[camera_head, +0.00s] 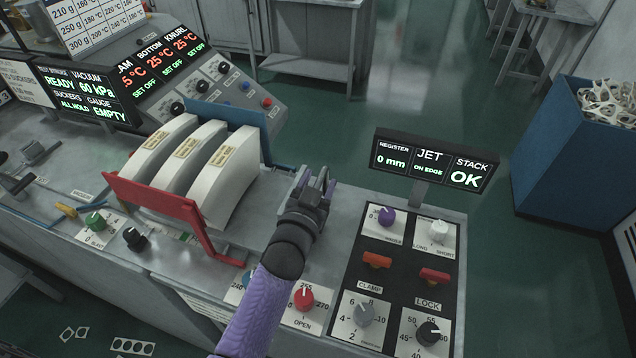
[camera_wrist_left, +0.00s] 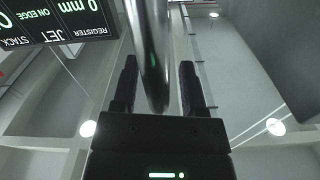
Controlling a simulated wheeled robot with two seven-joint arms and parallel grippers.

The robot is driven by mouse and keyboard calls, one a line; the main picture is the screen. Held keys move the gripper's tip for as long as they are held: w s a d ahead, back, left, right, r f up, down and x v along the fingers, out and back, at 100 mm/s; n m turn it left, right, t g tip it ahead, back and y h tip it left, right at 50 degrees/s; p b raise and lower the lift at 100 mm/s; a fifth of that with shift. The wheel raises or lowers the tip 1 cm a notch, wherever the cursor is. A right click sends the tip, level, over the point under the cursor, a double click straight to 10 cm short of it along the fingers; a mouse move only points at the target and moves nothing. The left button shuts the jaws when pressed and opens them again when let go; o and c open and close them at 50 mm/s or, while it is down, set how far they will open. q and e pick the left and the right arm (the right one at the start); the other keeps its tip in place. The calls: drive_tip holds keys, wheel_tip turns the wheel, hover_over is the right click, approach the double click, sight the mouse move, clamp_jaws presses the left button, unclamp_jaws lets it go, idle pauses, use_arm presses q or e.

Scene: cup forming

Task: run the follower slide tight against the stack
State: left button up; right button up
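A stack of white curved paper blanks (camera_head: 228,180), in several labelled bundles, stands on the grey machine top between a red plate (camera_head: 150,200) in front and a blue plate (camera_head: 225,115) behind. I cannot tell for certain which plate is the follower slide. My left gripper (camera_head: 318,182), on the purple arm, is right of the stack and apart from it. In the left wrist view its two dark fingers (camera_wrist_left: 160,88) are spread, with a shiny metal bar (camera_wrist_left: 153,50) between them. A gap shows at the right finger. My right gripper is not in view.
A control panel (camera_head: 400,270) with knobs and red and orange switches lies right of my arm. Above it a display (camera_head: 435,160) reads register 0 mm, jet on edge, stack OK. Another display (camera_head: 88,92) reads gauge empty. A blue bin (camera_head: 565,165) stands far right.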

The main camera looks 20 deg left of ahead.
use_arm(q)
clamp_jaws()
drive_tip(key=shift+a, duration=0.1)
idle(1.2)
